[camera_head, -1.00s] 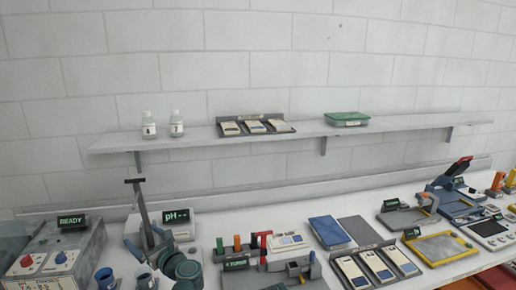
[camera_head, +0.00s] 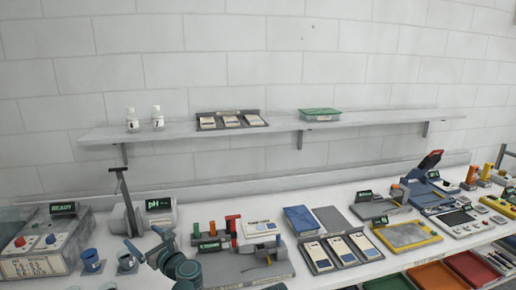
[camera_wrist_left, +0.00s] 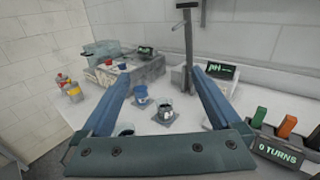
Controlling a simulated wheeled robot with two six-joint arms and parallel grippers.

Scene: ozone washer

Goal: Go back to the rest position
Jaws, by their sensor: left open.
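My left gripper (camera_head: 147,246) is low at the left of the head view, above the front of the bench. It is open, and nothing shows between its fingers. In the left wrist view the two blue fingers of my left gripper (camera_wrist_left: 160,78) stand wide apart. Beyond them on the bench are a blue cup (camera_wrist_left: 141,95) and a glass beaker (camera_wrist_left: 163,109). The blue cup (camera_head: 90,258) and the beaker (camera_head: 126,261) also show in the head view, left of the gripper. My right gripper is not in view.
An ozone washer box marked READY (camera_head: 45,245) stands left. A pH meter (camera_head: 160,213) with a tall stand (camera_head: 124,190) is behind the gripper. A turns-counter fixture (camera_head: 240,262) is to its right. A wall shelf (camera_head: 270,130) runs above the bench (camera_head: 340,275).

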